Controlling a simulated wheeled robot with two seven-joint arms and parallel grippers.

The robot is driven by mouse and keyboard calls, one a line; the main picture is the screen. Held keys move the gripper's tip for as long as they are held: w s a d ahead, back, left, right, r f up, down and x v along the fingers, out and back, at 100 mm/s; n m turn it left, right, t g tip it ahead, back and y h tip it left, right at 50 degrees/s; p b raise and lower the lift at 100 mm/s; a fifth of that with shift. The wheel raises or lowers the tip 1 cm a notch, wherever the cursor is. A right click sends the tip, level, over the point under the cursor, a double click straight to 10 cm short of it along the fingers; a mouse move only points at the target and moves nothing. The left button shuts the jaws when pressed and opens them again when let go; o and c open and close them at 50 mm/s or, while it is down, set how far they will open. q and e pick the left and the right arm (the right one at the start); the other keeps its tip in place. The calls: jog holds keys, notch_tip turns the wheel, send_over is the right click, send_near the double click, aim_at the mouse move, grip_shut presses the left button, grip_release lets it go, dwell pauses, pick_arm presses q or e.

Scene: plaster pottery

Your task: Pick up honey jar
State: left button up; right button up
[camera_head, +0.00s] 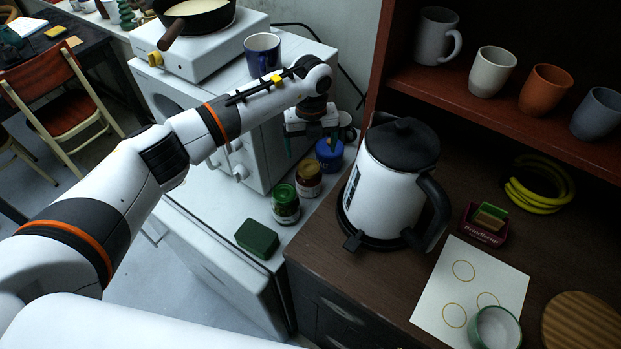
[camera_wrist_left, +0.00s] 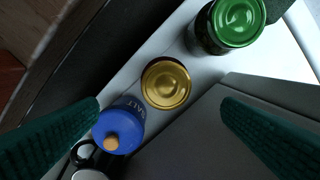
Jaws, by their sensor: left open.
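A jar with a gold lid (camera_head: 308,180), which I take to be the honey jar, stands upright on the white counter between the green-lidded jar and the blue salt container; its label is not readable. In the left wrist view its gold lid (camera_wrist_left: 166,83) shows from above, roughly centred between the fingers and just beyond their tips. My left gripper (camera_head: 312,140) is open and empty, above and behind the jar, near the blue container. Its dark green fingers (camera_wrist_left: 160,108) are spread wide in the wrist view. My right gripper is not in view.
A green-lidded jar (camera_head: 285,204) and a blue salt container (camera_head: 330,154) stand close on either side. A white microwave (camera_head: 225,130) is left, a kettle (camera_head: 392,185) right. A green sponge (camera_head: 257,239) lies in front.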

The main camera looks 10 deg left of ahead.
aim_at(310, 165)
pick_arm(q)
jog(key=f+b, duration=0.2)
jog(key=f, duration=0.1)
jog(key=f+b, duration=0.1)
jog(key=f, duration=0.1)
jog(key=shift+s+f, duration=0.25)
jog(key=shift+s, duration=0.05)
jog(key=shift+a+f+b, duration=0.1)
jog(key=shift+f+b, duration=0.25)
jog(key=shift+f, duration=0.2)
jog(key=f+b, duration=0.1)
jog(key=f, duration=0.2)
jog(key=f+b, duration=0.1)
jog(key=shift+s+a+f+b, duration=0.1)
jog(key=shift+s+f+b, duration=0.15)
jog(key=shift+b, duration=0.1)
jog(key=shift+w+r, duration=0.1)
jog(key=shift+c, duration=0.3)
jog(key=shift+r, duration=0.1)
jog(key=c, duration=1.4)
